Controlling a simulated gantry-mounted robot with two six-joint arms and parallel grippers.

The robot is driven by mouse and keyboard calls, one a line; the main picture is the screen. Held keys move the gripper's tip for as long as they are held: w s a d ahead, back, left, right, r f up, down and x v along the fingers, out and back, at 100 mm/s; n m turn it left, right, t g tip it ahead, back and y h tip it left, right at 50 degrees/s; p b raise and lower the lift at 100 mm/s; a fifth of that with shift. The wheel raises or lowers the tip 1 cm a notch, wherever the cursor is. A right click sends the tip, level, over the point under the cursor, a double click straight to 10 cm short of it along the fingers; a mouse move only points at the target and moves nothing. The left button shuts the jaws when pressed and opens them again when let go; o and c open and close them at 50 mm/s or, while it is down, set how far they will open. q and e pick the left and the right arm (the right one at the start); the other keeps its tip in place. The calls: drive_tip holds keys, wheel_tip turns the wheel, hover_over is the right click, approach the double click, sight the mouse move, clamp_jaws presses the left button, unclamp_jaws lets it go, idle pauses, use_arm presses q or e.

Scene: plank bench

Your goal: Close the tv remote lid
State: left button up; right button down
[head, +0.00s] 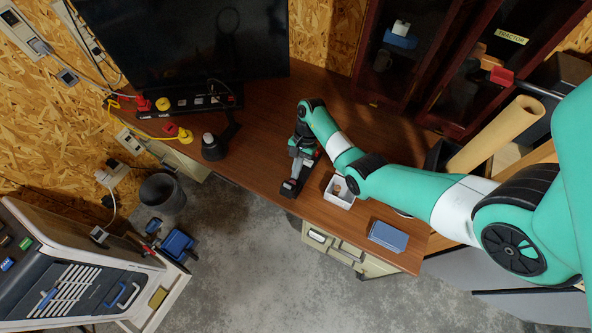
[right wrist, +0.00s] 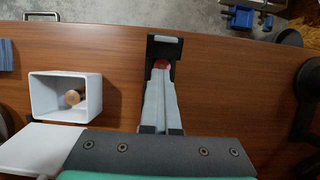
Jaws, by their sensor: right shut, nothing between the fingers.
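The tv remote is a narrow black device on the brown bench. Its near end (head: 289,189) shows in the head view, just below my right gripper (head: 296,174). In the right wrist view its dark body (right wrist: 154,48) has a light grey strip at the end. My right gripper (right wrist: 160,72) is shut and empty, with its fingers stretched along and over the remote. A small red patch shows at the fingertips. The fingers hide much of the remote, so I cannot tell how its lid stands or whether they touch it. My left gripper is not in view.
A white open box (head: 340,194) with a brown-topped item inside stands right of the remote. A blue box (head: 388,236) lies farther right. A black lamp-like object (head: 212,147) stands to the left. A large monitor (head: 180,45) is behind. The bench's front edge is close to the remote.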

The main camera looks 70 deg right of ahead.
idle(0.6)
drive_tip(key=c, duration=0.6)
unclamp_jaws()
drive_tip(key=shift+o, duration=0.2)
drive_tip(key=p+v, duration=0.4)
drive_tip(key=v, duration=0.7)
drive_tip(key=shift+r+p, duration=0.25)
drive_tip(key=shift+p, duration=0.15)
drive_tip(key=shift+d, duration=0.15)
